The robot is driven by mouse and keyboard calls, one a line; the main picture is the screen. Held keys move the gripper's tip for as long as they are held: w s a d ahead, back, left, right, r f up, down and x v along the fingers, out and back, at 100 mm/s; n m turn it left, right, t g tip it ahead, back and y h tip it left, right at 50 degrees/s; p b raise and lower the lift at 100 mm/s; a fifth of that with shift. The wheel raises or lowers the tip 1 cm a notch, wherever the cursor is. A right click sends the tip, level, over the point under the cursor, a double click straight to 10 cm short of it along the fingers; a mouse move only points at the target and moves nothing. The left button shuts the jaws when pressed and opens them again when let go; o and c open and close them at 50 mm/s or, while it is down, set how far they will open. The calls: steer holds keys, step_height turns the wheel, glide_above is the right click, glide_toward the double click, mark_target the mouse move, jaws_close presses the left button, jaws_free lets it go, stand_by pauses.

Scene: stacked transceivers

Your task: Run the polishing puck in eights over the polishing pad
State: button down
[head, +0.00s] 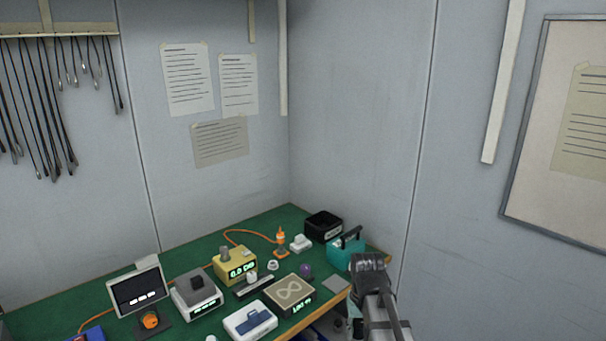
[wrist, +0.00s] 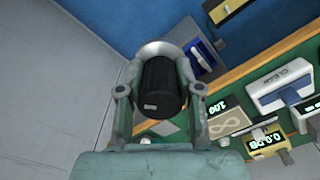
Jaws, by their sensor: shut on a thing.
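The polishing pad (head: 290,290) is the tan top with a figure-eight mark on a dark box with a lit readout, near the bench's front right. It also shows in the wrist view (wrist: 225,118), right of my gripper. My gripper (head: 368,262) is off the bench's right edge, apart from the pad. In the wrist view my gripper (wrist: 157,72) is shut on a black cylindrical thing with a pale round rim, which looks like the polishing puck (wrist: 162,88). The puck's far side is hidden. In the head view my gripper hides it.
Left of the pad stand a white case with a blue inset (head: 250,321), a grey device (head: 197,295) and a yellow meter (head: 235,265). A teal box (head: 345,253) and black bin (head: 323,226) stand behind my gripper.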

steer(key=shift+s+d+f, duration=0.15)
steer(key=shift+d+f, duration=0.05)
steer(key=shift+d, duration=0.8)
